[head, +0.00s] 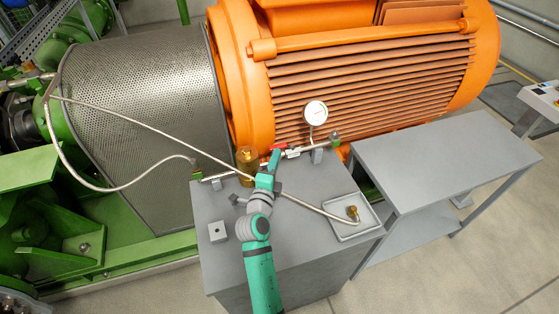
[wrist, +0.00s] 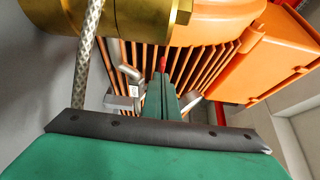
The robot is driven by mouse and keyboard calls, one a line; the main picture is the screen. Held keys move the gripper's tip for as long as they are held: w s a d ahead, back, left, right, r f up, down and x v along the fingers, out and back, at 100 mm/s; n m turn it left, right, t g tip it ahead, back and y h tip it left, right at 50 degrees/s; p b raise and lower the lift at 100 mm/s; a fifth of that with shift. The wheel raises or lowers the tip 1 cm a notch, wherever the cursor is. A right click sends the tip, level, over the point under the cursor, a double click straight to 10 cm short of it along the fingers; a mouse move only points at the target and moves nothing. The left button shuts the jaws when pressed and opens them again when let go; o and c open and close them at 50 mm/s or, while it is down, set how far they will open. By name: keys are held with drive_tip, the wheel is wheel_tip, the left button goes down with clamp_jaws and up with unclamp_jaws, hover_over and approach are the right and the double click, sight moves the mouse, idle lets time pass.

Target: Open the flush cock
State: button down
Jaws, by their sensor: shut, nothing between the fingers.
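A small red lever (head: 279,147) sits on the thin metal pipe line behind the bench top; I take it for the flush cock handle. In the wrist view a narrow red piece (wrist: 163,62) shows just beyond my fingertips, and more red (wrist: 220,114) stands to the right. My gripper (head: 274,155) is shut and empty, its green fingers reaching up to the red lever. In the wrist view the closed fingers of my gripper (wrist: 161,78) point away from the camera. I cannot tell whether they touch the lever. The cock's body is mostly hidden behind them.
A brass cylinder (head: 247,160) stands left of the gripper, close by in the wrist view (wrist: 145,22). A pressure gauge (head: 316,112) rises to the right. A braided hose (head: 130,122) crosses to a tray (head: 345,232). The orange motor (head: 370,90) is behind; the side table (head: 440,165) is clear.

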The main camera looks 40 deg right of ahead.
drive_tip(key=shift+w+a+r, duration=0.1)
drive_tip(key=shift+w+a, duration=0.05)
drive_tip(key=shift+w, duration=0.35)
drive_tip(key=shift+w+a+r, duration=0.1)
drive_tip(key=shift+w+a, duration=0.05)
drive_tip(key=shift+w, duration=0.3)
drive_tip(key=shift+w+a, duration=0.1)
drive_tip(key=shift+w, duration=0.05)
drive_tip(key=shift+a, duration=0.1)
drive_tip(key=shift+f, duration=0.1)
drive_tip(key=s+a, duration=0.3)
drive_tip(key=a, duration=0.7)
drive_tip(key=shift+s+a, duration=0.25)
drive_tip(key=shift+s, duration=0.1)
